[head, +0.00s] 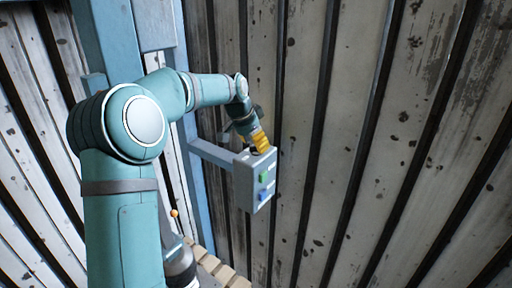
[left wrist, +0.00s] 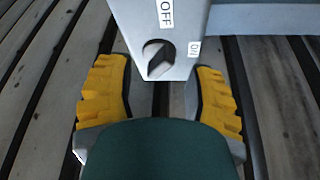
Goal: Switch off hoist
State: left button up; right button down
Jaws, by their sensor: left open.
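The hoist control box (head: 254,183) is a grey box on a blue bracket, with a green button (head: 263,177) and a blue button (head: 263,195) on one face. In the left wrist view the box (left wrist: 190,15) carries a dark rotary switch (left wrist: 157,55), an OFF label (left wrist: 166,12) and an ON label (left wrist: 194,48). I cannot tell for sure which label the switch points to. My left gripper (head: 260,142) is at the top end of the box. Its yellow fingers are open, one on each side of the switch, with gaps showing. My right gripper is not in view.
A blue post (head: 110,40) and a blue bracket arm (head: 213,154) stand beside the box. A weathered plank wall (head: 400,120) is behind it. Pale wooden blocks (head: 222,272) lie below. The space right of the box is clear.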

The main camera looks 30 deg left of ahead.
pick_arm(q)
jog(key=shift+w+d+f, duration=0.1)
jog(key=shift+w+f, duration=0.15)
jog(key=shift+f, duration=0.35)
grip_shut()
jog(key=shift+n, duration=0.3)
jog(key=n+y, duration=0.1)
jog(key=n, duration=0.3)
jog(key=shift+s+y+p, duration=0.1)
jog(key=shift+y+p, duration=0.3)
jog(key=shift+n+y, duration=0.6)
jog(key=shift+n, duration=0.9)
